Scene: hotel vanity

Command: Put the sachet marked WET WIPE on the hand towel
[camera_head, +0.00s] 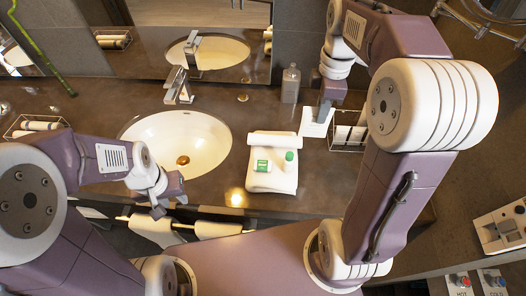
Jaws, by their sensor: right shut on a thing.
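The white hand towel (272,181) lies folded on the dark counter, right of the sink. A small white piece with a green label (263,167) and a small bottle with a green cap (288,164) are on it. My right gripper (324,115) points down behind and to the right of the towel. It is shut on a flat white piece (314,126), apparently a sachet; no marking is legible, and its contact with the counter is unclear. My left gripper (157,202) is in front of the sink, apart from the towel; its jaw opening is unclear.
A grey dispenser (291,84) stands behind the towel. A wire basket with rolled white cloths (348,134) is right of my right gripper, another (36,126) at far left. The sink (178,141) and faucet (177,86) are left of the towel.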

